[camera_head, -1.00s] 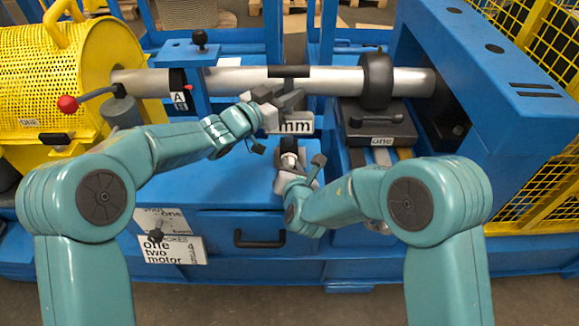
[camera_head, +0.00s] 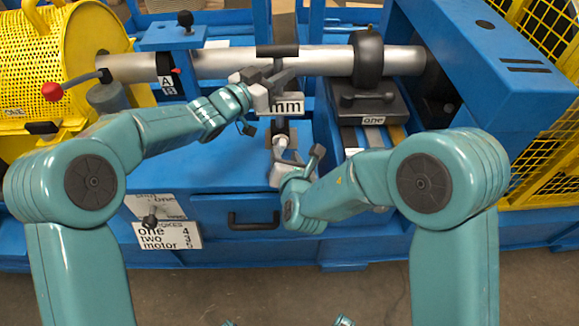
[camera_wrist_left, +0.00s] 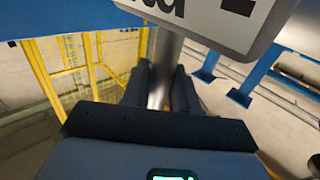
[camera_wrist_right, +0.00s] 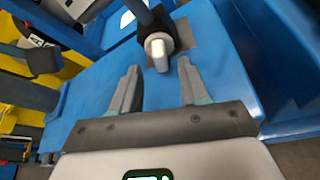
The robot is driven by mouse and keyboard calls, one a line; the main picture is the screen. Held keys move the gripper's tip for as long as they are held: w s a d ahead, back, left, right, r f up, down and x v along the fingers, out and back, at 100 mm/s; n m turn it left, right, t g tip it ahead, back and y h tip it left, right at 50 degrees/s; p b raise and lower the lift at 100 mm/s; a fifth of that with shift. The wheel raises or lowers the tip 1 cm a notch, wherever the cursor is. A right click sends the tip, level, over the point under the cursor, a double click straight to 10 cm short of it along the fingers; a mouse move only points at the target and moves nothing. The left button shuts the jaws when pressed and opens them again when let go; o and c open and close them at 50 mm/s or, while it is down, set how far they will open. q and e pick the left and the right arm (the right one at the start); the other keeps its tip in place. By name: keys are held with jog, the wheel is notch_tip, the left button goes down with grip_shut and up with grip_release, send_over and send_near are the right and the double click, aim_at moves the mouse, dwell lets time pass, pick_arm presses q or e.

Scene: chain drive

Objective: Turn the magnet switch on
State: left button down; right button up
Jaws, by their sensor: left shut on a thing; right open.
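A black block with a short pale knob (camera_head: 281,142), which looks like the magnet switch, stands on the blue surface below the white "mm" panel (camera_head: 287,106). In the right wrist view the knob (camera_wrist_right: 158,52) lies just beyond and between the fingertips, apart from them. My right gripper (camera_head: 285,158) is open and empty; its two fingers also show in the right wrist view (camera_wrist_right: 158,88). My left gripper (camera_head: 280,80) is at the "mm" panel. In the left wrist view its fingers are shut on a grey rod (camera_wrist_left: 162,75) below the panel; the contact is partly hidden.
A long steel shaft (camera_head: 315,61) runs across behind both grippers. A yellow mesh guard (camera_head: 50,70) with a red-knobbed lever (camera_head: 53,91) stands at left. A dark block labelled "one" (camera_head: 372,104) stands at right. The blue surface left of the knob is clear.

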jog(key=v, duration=0.7)
jog(key=shift+s, duration=0.3)
jog(key=shift+r, duration=0.1)
jog(key=shift+c, duration=1.2)
jog(key=shift+f, duration=0.2)
jog(key=shift+c, duration=0.2)
jog(key=s+f+m+g, duration=0.6)
jog(key=s+f+g, duration=0.3)
jog(key=s+f, duration=0.2)
jog(key=s+a+r+m+g+y, duration=0.1)
jog(key=s+a+m+g+y, duration=0.25)
jog(key=s+a+m, duration=0.35)
jog(key=w+a+r+m+t+y, duration=0.45)
jog(key=w+r+m+t, duration=0.2)
jog(key=w+m, duration=0.35)
jog(key=m+t+h, duration=0.6)
jog(key=m+h, duration=0.2)
jog(key=m, duration=0.5)
send_near(282, 149)
jog(key=x, duration=0.9)
jog(key=shift+w+f, duration=0.1)
jog(key=shift+w, duration=0.25)
